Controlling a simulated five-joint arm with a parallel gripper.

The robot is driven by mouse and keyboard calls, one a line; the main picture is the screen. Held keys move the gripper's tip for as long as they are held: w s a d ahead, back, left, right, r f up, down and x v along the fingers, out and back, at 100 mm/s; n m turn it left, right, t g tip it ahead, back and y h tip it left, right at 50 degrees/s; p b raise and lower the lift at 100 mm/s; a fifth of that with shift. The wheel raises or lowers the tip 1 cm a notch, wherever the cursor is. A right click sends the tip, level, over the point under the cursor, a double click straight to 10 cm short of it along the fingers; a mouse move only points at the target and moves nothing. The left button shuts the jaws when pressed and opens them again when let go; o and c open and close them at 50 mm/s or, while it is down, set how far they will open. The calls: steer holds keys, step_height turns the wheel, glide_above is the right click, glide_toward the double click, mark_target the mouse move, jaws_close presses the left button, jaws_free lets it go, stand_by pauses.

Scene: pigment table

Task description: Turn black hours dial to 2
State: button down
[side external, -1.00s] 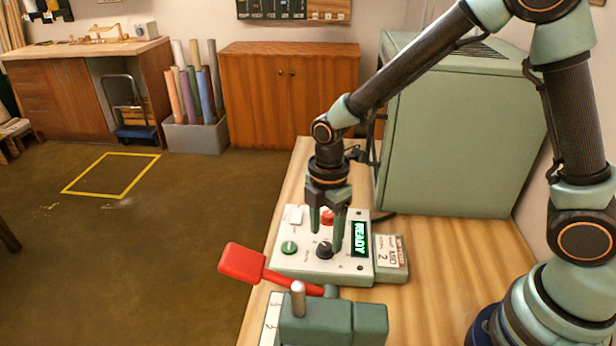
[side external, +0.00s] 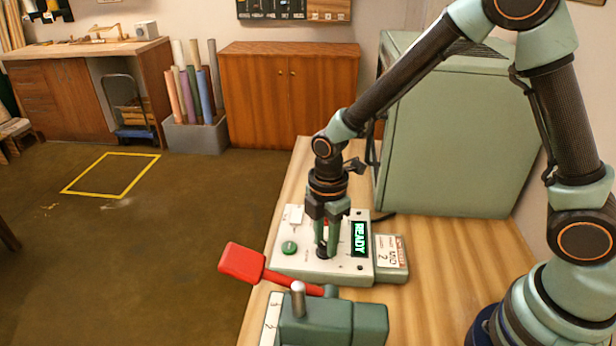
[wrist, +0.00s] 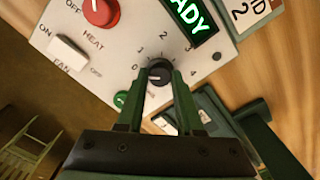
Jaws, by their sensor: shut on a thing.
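The black hours dial (wrist: 159,72) sits on the white control panel (wrist: 105,58), with the numbers 1 to 4 printed around it. I cannot clearly read which number its pointer faces. My gripper (wrist: 159,77) has its two green fingers on either side of the dial, shut on it. In the side external view, my gripper (side external: 324,250) points straight down at the panel (side external: 290,265), and its fingers mostly hide the dial. The display (side external: 360,239) reads READY. A card (side external: 389,251) to the right of the panel shows MID and 2.
The red HEAT knob (wrist: 100,10), white FAN switch (wrist: 67,55) and green knob (wrist: 121,99) are nearby on the panel. A red-handled lever (side external: 245,262) and green device (side external: 335,320) stand in front. A large green cabinet (side external: 450,130) stands behind.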

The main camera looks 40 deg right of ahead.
steer(key=shift+m, duration=0.3)
steer(key=m, duration=0.3)
steer(key=shift+m, duration=0.4)
steer(key=m, duration=0.4)
steer(key=shift+m, duration=0.3)
steer(key=m, duration=0.4)
steer(key=shift+m, duration=2.2)
steer(key=c, duration=0.6)
jaws_free()
steer(key=shift+o, duration=0.2)
